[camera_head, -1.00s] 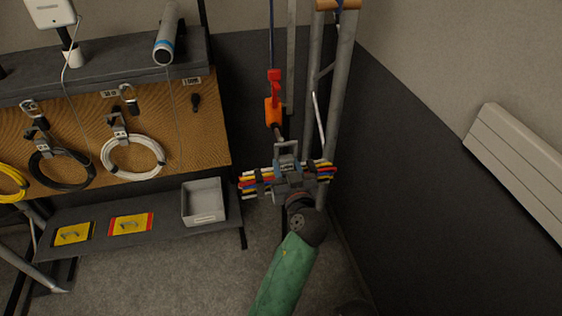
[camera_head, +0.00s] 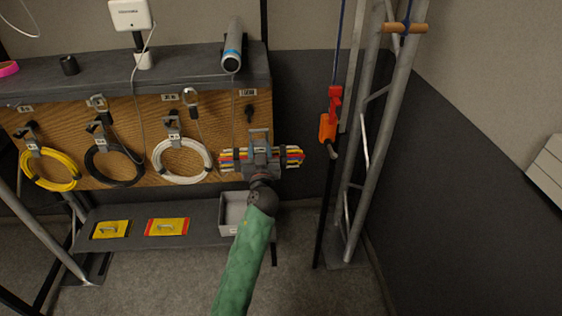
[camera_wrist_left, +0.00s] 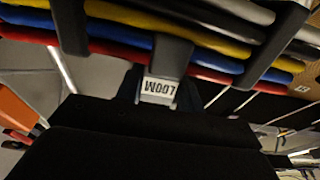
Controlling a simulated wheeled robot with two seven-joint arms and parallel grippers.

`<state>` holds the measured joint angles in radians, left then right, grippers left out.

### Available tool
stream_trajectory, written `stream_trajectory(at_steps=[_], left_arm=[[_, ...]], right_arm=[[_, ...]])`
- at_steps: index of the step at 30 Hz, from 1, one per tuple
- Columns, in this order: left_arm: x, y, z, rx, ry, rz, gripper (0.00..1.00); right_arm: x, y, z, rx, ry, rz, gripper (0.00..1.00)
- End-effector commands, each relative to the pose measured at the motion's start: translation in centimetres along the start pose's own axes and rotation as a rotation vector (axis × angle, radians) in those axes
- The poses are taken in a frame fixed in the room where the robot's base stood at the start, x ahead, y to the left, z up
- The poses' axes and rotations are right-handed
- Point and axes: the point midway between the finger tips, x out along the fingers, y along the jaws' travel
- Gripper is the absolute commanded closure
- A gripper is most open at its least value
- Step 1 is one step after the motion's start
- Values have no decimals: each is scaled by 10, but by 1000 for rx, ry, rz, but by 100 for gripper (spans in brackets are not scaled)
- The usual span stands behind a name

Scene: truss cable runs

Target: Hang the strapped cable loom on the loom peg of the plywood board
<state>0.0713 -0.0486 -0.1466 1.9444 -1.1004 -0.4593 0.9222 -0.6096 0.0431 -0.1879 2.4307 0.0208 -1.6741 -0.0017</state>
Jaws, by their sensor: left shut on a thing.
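The strapped cable loom (camera_head: 293,156), a bundle of red, blue, yellow, white and black cables with dark straps, is held level by my left gripper (camera_head: 262,166). The gripper is shut on it near its middle. A grey loop stands up from the loom's top. In the left wrist view the loom (camera_wrist_left: 215,30) crosses the top, with a tag reading "LOOM" beneath it. The plywood board (camera_head: 235,123) is behind and to the left. A dark empty peg (camera_head: 249,113) is at its right end, under a small label, just above and left of the loom. My right gripper is not in view.
Coiled white (camera_head: 182,161), black (camera_head: 113,165) and yellow (camera_head: 50,170) cables hang along the board. A grey bin (camera_head: 231,214) stands on the lower shelf. An orange hook block (camera_head: 327,128) and a metal truss (camera_head: 383,130) stand to the right.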

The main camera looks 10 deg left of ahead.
Motion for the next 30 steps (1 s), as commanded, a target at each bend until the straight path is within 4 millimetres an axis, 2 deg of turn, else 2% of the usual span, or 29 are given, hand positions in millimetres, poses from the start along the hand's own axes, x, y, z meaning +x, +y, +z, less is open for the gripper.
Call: stream_trajectory(at_steps=[3, 9, 30], left_arm=[[12, -15, -1, -2, 17, -4, 100], [20, -26, 0, -4, 26, -6, 100], [46, -26, 4, -3, 28, -6, 100]], right_arm=[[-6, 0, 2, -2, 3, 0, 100], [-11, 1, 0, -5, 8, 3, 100], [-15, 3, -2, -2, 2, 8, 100]])
